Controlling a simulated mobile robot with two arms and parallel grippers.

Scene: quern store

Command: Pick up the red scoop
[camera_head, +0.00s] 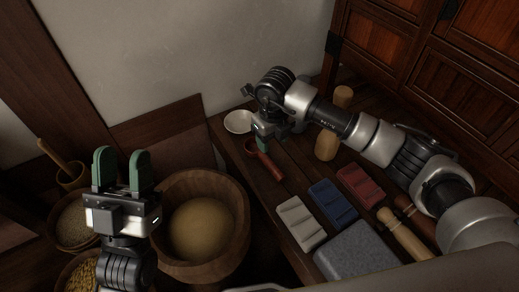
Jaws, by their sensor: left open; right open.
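The red scoop (270,168) lies on the dark wooden bench, its reddish handle pointing toward the lower right. Its bowl end is at the upper left, partly hidden by my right gripper. My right gripper (263,141) is open, with its green fingertips pointing down at the scoop's upper end. I cannot tell whether the fingers touch the scoop or are just above it. My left gripper (121,160) is open and empty, with its green fingers pointing up, left of the big wooden tub and away from the scoop.
A white dish (238,121) sits just left of my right gripper. White (300,222), blue (333,201) and red (361,184) grooved blocks and a grey stone slab (357,253) lie nearer. A wooden cylinder (326,146) stands to the right. A wooden tub (240,195) stands left of the bench.

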